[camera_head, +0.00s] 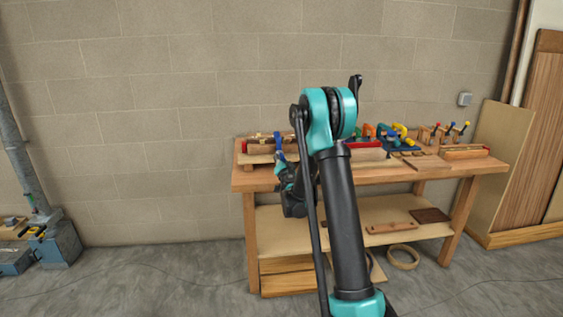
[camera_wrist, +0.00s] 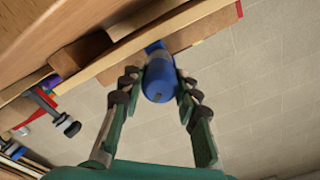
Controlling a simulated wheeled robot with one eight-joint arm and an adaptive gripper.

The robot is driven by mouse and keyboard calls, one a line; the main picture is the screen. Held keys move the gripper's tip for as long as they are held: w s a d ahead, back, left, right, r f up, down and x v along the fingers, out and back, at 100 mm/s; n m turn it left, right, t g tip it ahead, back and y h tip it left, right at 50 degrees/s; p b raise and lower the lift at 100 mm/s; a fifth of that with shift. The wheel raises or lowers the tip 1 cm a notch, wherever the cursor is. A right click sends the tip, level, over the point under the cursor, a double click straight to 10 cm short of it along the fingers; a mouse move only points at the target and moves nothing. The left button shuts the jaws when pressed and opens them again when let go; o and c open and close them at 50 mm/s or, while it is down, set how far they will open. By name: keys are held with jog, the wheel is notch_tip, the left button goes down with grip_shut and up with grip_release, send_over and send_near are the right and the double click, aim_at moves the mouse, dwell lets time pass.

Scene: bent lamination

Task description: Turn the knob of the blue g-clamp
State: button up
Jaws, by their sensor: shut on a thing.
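The blue g-clamp (camera_head: 279,146) is at the left part of the workbench in the head view, upright at the front edge. Its lower part is partly hidden by my arm. In the wrist view its blue knob (camera_wrist: 159,76) points toward the camera, below the bench top edge. My gripper (camera_wrist: 159,90) has one finger on each side of the knob and is shut on it. In the head view my gripper (camera_head: 283,172) is small, just below the clamp, and its fingers are hard to make out.
The wooden workbench (camera_head: 420,173) holds several clamps and tools at the right. Another clamp's dark screw (camera_wrist: 55,112) hangs to the left in the wrist view. The lower shelf (camera_head: 340,218) holds wood pieces. A tape ring (camera_head: 403,257) lies on the floor.

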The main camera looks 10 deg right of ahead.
jog(key=m, duration=0.4)
jog(key=shift+m, duration=2.6)
jog(key=o, duration=1.2)
jog(key=shift+c, duration=0.2)
jog(key=shift+s, duration=0.1)
jog(key=s, duration=1.1)
jog(key=shift+s, duration=0.35)
